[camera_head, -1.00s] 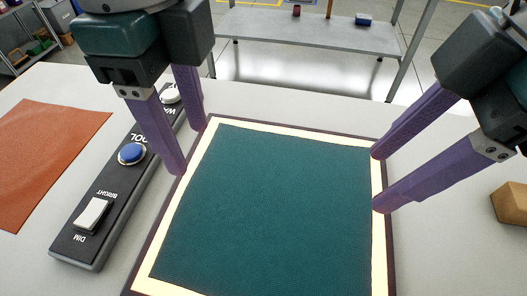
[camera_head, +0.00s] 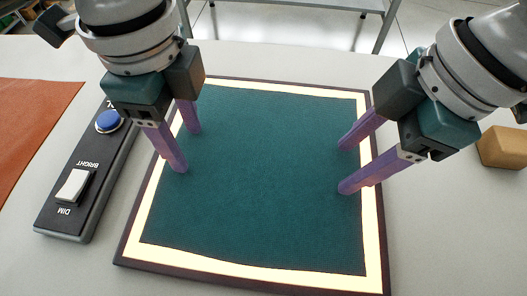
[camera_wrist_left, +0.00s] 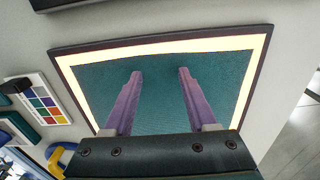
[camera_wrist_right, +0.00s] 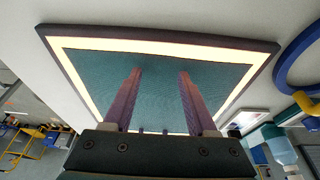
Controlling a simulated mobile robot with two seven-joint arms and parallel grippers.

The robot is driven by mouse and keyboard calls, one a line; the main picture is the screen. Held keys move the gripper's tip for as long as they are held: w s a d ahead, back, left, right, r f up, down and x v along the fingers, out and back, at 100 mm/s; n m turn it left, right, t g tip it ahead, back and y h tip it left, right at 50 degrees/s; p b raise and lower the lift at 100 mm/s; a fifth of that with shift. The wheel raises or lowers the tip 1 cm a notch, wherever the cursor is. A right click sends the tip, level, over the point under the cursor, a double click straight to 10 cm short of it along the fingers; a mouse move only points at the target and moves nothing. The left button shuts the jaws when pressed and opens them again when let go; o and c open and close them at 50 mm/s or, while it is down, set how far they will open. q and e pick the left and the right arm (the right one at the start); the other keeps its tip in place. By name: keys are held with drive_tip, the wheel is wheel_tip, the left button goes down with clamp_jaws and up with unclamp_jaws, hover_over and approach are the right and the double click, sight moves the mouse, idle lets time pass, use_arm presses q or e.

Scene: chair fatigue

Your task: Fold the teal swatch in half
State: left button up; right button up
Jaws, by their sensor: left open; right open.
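The teal swatch (camera_head: 262,190) lies flat and unfolded on a lit panel with a dark frame (camera_head: 250,281). Its front edge is slightly wavy. My left gripper (camera_head: 188,150) is open over the swatch's left side, with its purple fingers pointing down at the cloth. My right gripper (camera_head: 342,168) is open over the swatch's right side. Both wrist views show the spread fingers with only teal cloth between them: the left wrist view (camera_wrist_left: 158,75) and the right wrist view (camera_wrist_right: 160,75). I cannot tell whether the fingertips touch the cloth.
A black control box (camera_head: 88,170) with a blue button and a white rocker switch stands left of the panel. An orange-brown sheet (camera_head: 30,125) lies at the far left. A tan block (camera_head: 503,147) sits at the right. The table in front is clear.

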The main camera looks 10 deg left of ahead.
drive_tip(key=shift+f, duration=0.1)
use_arm(q)
drive_tip(key=shift+f, duration=0.2)
use_arm(e)
drive_tip(key=shift+f, duration=0.1)
use_arm(q)
drive_tip(key=shift+r, duration=0.1)
drive_tip(key=shift+c, duration=0.4)
use_arm(e)
drive_tip(key=shift+c, duration=0.4)
use_arm(q)
drive_tip(key=c, duration=0.8)
use_arm(e)
drive_tip(key=c, duration=0.8)
use_arm(q)
clamp_jaws()
use_arm(e)
clamp_jaws()
